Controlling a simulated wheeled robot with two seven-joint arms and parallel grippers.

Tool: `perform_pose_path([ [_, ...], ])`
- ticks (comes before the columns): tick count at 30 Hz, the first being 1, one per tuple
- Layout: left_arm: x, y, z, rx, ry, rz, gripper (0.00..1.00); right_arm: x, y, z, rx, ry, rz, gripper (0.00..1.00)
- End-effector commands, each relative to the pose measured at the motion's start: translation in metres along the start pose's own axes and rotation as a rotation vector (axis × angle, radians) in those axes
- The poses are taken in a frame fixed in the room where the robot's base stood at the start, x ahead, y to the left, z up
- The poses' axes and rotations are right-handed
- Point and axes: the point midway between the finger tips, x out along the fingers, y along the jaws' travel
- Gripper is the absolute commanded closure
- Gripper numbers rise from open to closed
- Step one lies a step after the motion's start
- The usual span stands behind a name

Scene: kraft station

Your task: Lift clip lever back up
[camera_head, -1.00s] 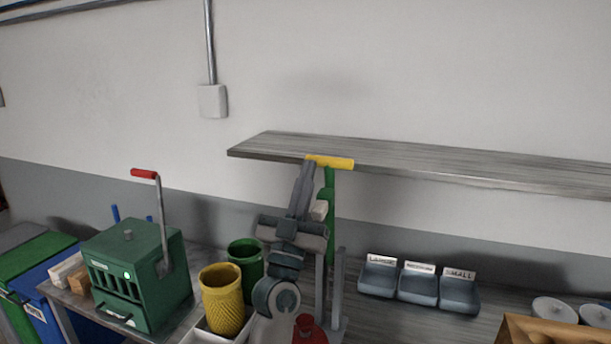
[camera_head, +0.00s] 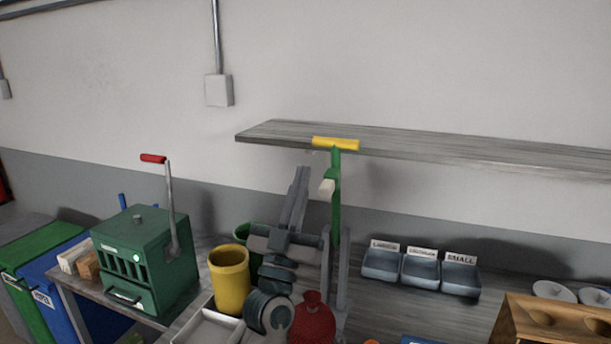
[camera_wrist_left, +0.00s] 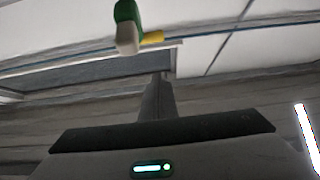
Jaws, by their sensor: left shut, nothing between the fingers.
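The clip lever is a green upright bar (camera_head: 335,195) with a yellow crosswise handle (camera_head: 335,143) on top. It stands upright, with the handle in front of the wall shelf's edge in the picture. A pale block (camera_head: 327,188) sticks out from the bar. My left gripper (camera_head: 302,170) points up, shut and empty, left of the bar and lower than the handle, with a visible gap. In the left wrist view the gripper's fingers (camera_wrist_left: 157,95) are together. The green bar (camera_wrist_left: 124,10) and yellow handle (camera_wrist_left: 153,38) show beyond them. My right gripper is out of view.
A grey shelf (camera_head: 440,158) runs along the wall. A green machine with a crank (camera_head: 135,255) and a yellow cup (camera_head: 229,280) stand on the left. A red bottle-like object (camera_head: 312,322) is near my arm. Labelled bins (camera_head: 420,268) and a wooden holder (camera_head: 550,325) are on the right.

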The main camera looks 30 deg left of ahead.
Motion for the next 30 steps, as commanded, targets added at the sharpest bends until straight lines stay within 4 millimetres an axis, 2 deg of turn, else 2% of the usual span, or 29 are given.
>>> perform_pose_path([
  [1, -0.012, 0.000, 0.002, 0.001, -0.001, 0.000, 1.00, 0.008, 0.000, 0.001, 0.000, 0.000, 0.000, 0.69],
  [3, -0.023, 0.000, 0.001, 0.000, -0.001, 0.000, 1.00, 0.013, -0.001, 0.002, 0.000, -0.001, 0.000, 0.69],
  [9, -0.041, 0.000, -0.003, 0.001, 0.000, 0.000, 1.00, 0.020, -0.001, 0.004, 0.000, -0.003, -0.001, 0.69],
  [30, -0.044, 0.000, -0.004, 0.000, 0.000, 0.000, 1.00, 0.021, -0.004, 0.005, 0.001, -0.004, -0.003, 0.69],
])
